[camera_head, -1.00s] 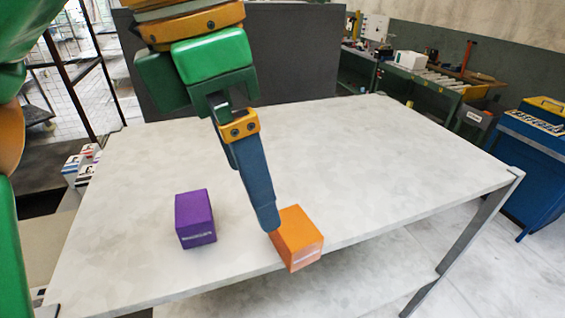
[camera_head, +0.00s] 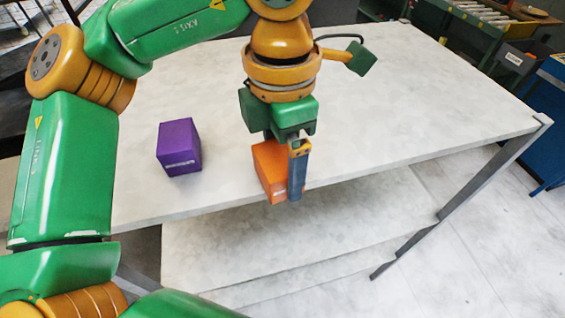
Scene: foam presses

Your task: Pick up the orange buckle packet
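The orange buckle packet (camera_head: 268,168) is a small orange box at the front edge of the table. My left gripper (camera_head: 296,172) is directly over it, pointing down. One dark blue-grey finger reaches down along the packet's right side and covers part of it. The other finger is hidden, so I cannot tell whether the gripper is closed on the packet. The packet appears to rest on the table. My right gripper is not in view.
A purple box (camera_head: 179,147) stands on the table to the left of the orange packet, with a gap between them. The pale table top (camera_head: 410,100) is clear to the right. A lower shelf (camera_head: 300,240) lies below the front edge. A blue cabinet (camera_head: 545,130) stands at the far right.

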